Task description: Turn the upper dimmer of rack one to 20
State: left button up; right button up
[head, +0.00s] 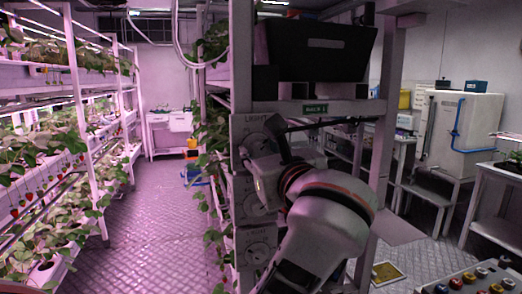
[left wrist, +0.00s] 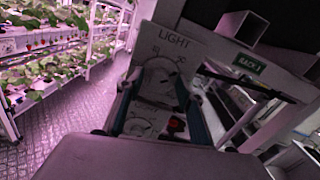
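Rack one's upper dimmer panel (head: 241,126), marked LIGHT, is on the white post below the green RACK 1 sign (head: 315,108). My left gripper (head: 262,152) is in front of it and hides part of its dial. In the left wrist view the round grey dimmer dial (left wrist: 157,79) shows with scale marks, "10" among them. The fingers of my left gripper (left wrist: 160,104) are wide apart on either side of the panel, with nothing between them gripped. Whether they touch the dial cannot be told. My right gripper is not in view.
Below are a middle dial (head: 254,204) and a lower LIGHT dial (head: 258,253). A black bin (head: 318,50) sits on the shelf above. Plant racks (head: 70,130) line the left, and the aisle floor (head: 150,220) is clear. A button panel (head: 470,283) is at lower right.

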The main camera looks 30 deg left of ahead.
pick_arm(q)
jog(key=shift+d, duration=0.1)
jog(key=shift+s, duration=0.1)
jog(key=shift+c, duration=1.4)
grip_shut()
